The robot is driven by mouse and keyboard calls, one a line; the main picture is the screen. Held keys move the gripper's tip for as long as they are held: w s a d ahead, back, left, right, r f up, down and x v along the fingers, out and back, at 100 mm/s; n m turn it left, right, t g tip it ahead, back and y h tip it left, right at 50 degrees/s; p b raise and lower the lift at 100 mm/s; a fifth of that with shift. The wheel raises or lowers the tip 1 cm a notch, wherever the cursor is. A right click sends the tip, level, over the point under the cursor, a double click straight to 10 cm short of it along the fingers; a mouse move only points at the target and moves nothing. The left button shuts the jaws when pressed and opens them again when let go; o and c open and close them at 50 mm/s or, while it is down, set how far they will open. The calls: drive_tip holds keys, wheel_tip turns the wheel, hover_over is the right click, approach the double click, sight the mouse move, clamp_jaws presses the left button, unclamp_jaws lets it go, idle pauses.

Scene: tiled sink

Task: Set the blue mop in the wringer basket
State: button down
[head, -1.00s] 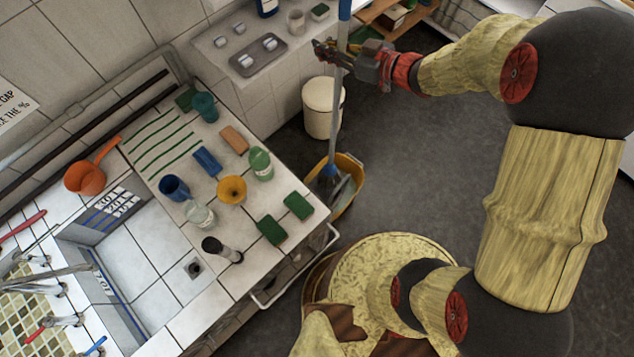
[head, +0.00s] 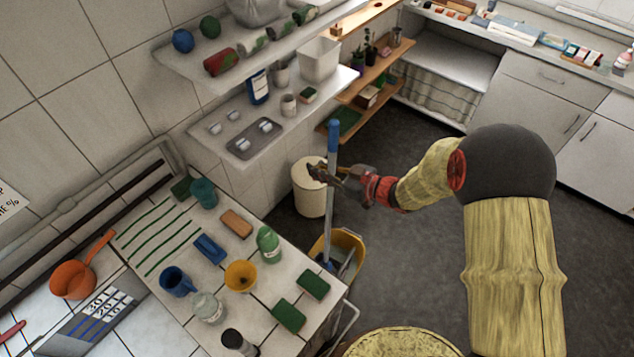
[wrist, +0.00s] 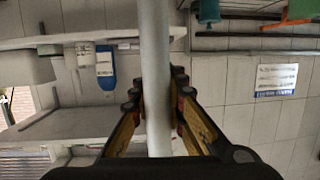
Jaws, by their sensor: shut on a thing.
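The mop has a blue-topped handle (head: 333,138), a grey shaft (head: 329,215) and a blue head (head: 325,262). It stands nearly upright. My gripper (head: 328,174) is shut on the shaft below the blue part. In the wrist view the pale shaft (wrist: 156,80) runs between the two fingers of my gripper (wrist: 157,100). The yellow bucket (head: 359,245) stands on the floor beside the counter. The mop head shows at the bucket's left side, within or against its rim. I cannot tell whether it rests in the wringer basket, as the inside is small and partly hidden.
A cream bin (head: 308,190) stands just behind the mop. The tiled counter (head: 180,325) at left holds cups, sponges and a green bottle (head: 269,245). A shelf (head: 235,110) and wooden racks (head: 372,88) are behind. Grey floor (head: 420,265) is open to the right.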

drive_tip(key=shift+f+b, duration=0.4)
drive_tip(key=shift+f, duration=2.4)
drive_tip(key=c, duration=1.8)
unclamp_jaws()
drive_tip(key=shift+o, duration=0.2)
